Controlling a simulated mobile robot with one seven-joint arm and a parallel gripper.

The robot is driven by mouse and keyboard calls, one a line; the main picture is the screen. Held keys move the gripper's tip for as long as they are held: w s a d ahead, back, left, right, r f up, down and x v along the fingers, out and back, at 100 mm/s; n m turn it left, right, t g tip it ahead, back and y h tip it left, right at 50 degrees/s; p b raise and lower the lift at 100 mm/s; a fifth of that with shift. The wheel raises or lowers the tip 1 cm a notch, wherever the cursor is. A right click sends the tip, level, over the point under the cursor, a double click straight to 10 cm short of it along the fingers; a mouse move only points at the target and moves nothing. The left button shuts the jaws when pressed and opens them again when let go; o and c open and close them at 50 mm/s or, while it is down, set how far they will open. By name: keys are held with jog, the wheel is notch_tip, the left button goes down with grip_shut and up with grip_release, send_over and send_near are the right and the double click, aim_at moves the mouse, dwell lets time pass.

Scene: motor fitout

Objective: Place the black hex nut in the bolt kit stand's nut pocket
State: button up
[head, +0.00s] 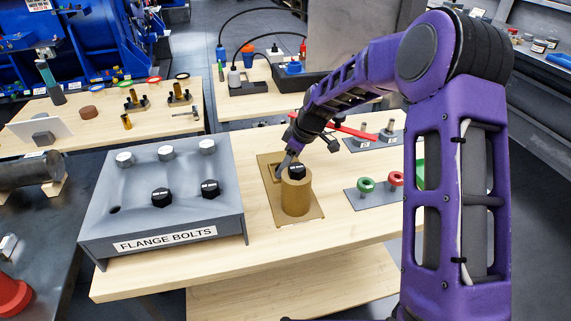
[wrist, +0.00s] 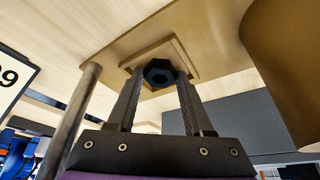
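The black hex nut (wrist: 159,72) sits between my fingertips in the wrist view, with a finger close against each side. My gripper (wrist: 160,76) looks shut on it. The square-framed nut pocket (wrist: 181,50) of the tan bolt kit stand (head: 309,212) lies just beyond the nut, which lines up with it. I cannot tell whether the nut touches the pocket floor. In the head view, my gripper (head: 285,165) is low over the stand's back part, behind the tan cylinder (head: 297,196); the nut is hidden there.
A black bolt head (head: 297,171) tops the cylinder, close to my gripper. The grey flange bolts rack (head: 168,222) stands to the left. A plate with green and red rings (head: 381,188) lies to the right. Bare wood lies in front of the stand.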

jog(key=shift+r, duration=0.15)
jog(key=p+v, duration=0.1)
jog(key=v, duration=1.1)
jog(key=shift+s+d, duration=0.15)
